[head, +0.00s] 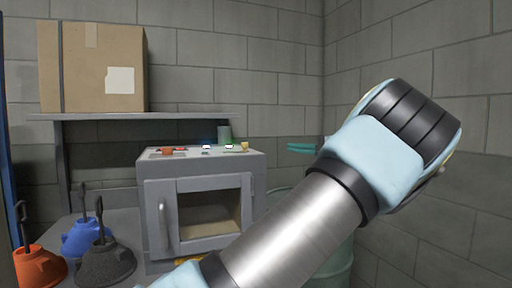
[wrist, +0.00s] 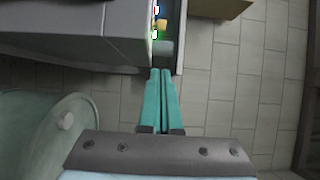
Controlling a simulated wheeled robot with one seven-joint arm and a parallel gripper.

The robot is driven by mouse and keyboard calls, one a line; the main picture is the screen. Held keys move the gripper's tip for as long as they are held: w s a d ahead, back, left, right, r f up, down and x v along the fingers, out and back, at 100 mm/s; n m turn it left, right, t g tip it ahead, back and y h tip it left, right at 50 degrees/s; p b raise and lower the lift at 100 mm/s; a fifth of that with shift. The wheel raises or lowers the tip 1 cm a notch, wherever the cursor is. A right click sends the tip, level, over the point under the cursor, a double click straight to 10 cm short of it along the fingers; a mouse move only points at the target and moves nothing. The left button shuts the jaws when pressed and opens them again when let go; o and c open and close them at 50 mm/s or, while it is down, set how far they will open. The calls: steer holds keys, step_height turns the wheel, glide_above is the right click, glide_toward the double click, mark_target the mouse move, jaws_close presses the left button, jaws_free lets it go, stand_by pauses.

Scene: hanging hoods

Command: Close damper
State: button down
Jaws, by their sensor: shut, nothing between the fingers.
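I cannot tell for sure which part is the damper. A grey cabinet (head: 155,205) with a framed front opening and an upright handle (head: 163,226) stands at the centre of the head view. Its sloped top carries a red part (head: 168,151), small lit displays (head: 206,148) and a yellow knob (head: 245,147). My gripper (head: 290,147) shows as teal fingers right of the cabinet top, partly hidden by my arm. In the wrist view my gripper (wrist: 160,72) is shut and empty, its tips near the edge of the cabinet (wrist: 80,35). The yellow knob (wrist: 160,24) lies beyond the tips.
A cardboard box (head: 90,65) sits on a shelf (head: 190,115) behind the cabinet. Orange (head: 38,268), blue (head: 82,238) and dark (head: 105,265) hoods with hooks stand at lower left. A green drum (head: 335,265) stands right of the cabinet, partly behind my arm.

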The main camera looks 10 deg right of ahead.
mark_target(257, 153)
steer(key=shift+w+a, duration=0.1)
steer(key=p+x, duration=0.1)
steer(key=x, duration=0.2)
steer(key=a+p+x, duration=0.1)
steer(key=p+x, duration=0.1)
steer(key=x, duration=0.2)
steer(key=s+p+x, duration=0.1)
steer(key=p+x, duration=0.1)
steer(key=x, duration=0.2)
steer(key=shift+w+a+r, duration=0.1)
steer(key=shift+a+r, duration=0.05)
steer(key=shift+a, duration=0.3)
steer(key=shift+w+a+p, duration=0.1)
steer(key=shift+a+p, duration=0.25)
steer(key=shift+a, duration=0.35)
steer(key=shift+f, duration=0.2)
